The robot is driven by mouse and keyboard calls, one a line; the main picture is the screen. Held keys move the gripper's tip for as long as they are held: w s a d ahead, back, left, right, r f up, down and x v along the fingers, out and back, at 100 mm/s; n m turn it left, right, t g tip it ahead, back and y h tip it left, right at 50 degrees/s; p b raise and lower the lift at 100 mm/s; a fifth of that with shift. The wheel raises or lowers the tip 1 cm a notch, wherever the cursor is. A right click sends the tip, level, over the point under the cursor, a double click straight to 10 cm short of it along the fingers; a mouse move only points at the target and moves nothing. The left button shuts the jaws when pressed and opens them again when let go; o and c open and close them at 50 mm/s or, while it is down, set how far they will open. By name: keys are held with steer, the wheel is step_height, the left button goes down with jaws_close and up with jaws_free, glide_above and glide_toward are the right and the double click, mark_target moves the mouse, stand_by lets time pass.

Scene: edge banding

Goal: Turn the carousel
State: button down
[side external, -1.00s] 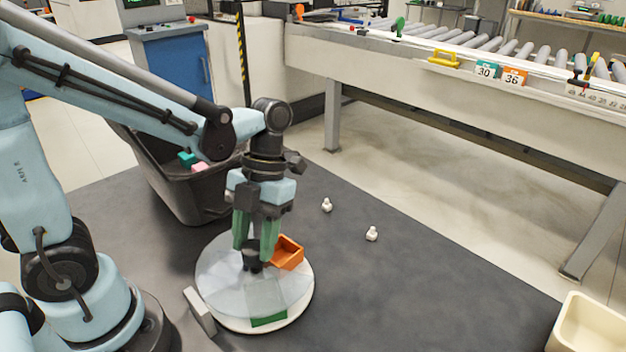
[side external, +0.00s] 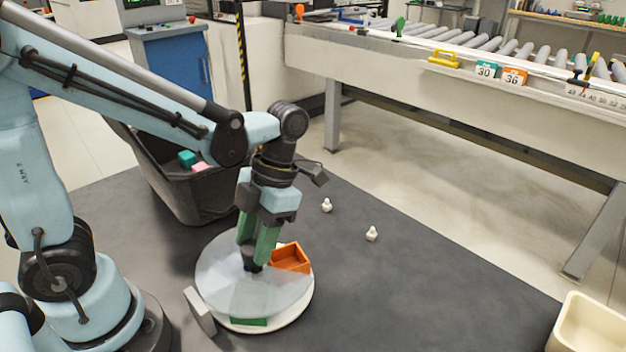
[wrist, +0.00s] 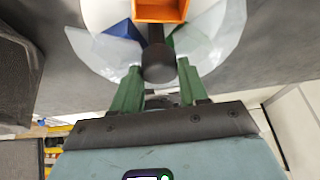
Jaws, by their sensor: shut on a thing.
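The carousel (side external: 220,285) is a round white base under a clear round cover, lying on the dark mat. An orange open tray (side external: 291,257) sits at its right back and also shows at the top of the wrist view (wrist: 160,10). A green part (side external: 248,321) shows at the carousel's front edge. A black knob (wrist: 159,63) stands at the middle of the cover. My gripper (side external: 254,262) points down over the carousel, its green fingers shut on the black knob. In the wrist view a blue part (wrist: 124,30) shows under the cover.
A grey block (side external: 199,311) stands against the carousel's left front edge. A dark bin (side external: 180,185) with coloured pieces is behind it. Two small white pieces (side external: 326,205) (side external: 371,234) stand on the mat. A cream bin (side external: 588,325) is at front right; the mat's right part is clear.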

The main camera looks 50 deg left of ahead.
steer(key=c, duration=0.6)
jaws_free()
steer(key=v, duration=1.2)
